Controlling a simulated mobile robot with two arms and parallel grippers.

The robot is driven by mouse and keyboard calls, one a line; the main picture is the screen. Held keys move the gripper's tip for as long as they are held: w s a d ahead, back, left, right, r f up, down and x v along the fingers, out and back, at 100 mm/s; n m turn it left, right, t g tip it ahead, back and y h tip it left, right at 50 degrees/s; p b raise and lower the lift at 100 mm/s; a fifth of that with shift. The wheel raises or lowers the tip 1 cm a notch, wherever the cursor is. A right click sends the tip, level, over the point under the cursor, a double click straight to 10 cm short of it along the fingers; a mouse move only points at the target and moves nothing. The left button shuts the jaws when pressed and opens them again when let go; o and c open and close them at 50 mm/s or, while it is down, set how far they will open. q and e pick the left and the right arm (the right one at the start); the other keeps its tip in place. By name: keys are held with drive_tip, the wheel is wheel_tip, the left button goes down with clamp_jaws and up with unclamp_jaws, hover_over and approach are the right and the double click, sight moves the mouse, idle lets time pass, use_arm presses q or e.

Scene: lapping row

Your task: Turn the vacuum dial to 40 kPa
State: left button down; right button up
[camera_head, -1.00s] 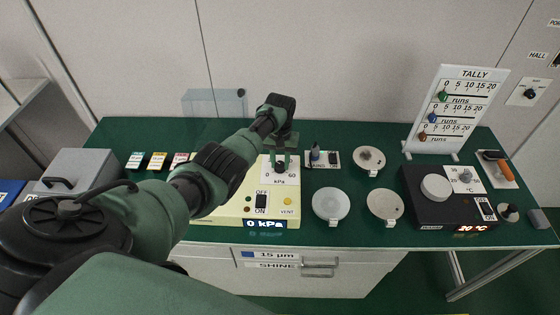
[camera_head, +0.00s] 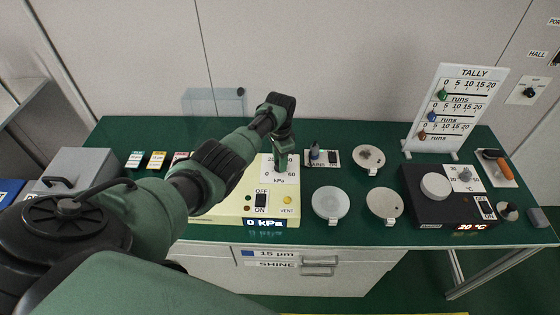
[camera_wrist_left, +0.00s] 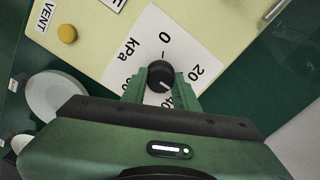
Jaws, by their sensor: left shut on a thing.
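The vacuum dial is a black round knob (camera_wrist_left: 160,75) on a white scale plate (camera_wrist_left: 148,42) marked 0, 20 and kPa; other numbers are partly covered. The plate also shows in the head view (camera_head: 268,170), on the cream vacuum box (camera_head: 230,207), whose display (camera_head: 265,222) reads 0 kPa. My left gripper (camera_head: 281,162) is over the dial and hides its knob in the head view. In the left wrist view the green fingers (camera_wrist_left: 160,78) are shut on the knob, one on each side. A pale mark shows on the knob's lower edge. My right gripper is out of view.
The box also has an OFF/ON switch (camera_head: 261,201) and a yellow VENT button (camera_head: 287,200). Right of it are a small switch plate (camera_head: 331,158), pale round discs (camera_head: 331,203) and a black heater box (camera_head: 450,208). A tally board (camera_head: 467,90) stands behind.

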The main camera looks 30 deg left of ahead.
use_arm(q)
drive_tip(key=m, duration=0.4)
drive_tip(key=shift+m+b, duration=0.35)
drive_tip(key=shift+m, duration=1.55)
drive_tip(key=c, duration=1.1)
unclamp_jaws()
drive_tip(key=shift+r, duration=3.95)
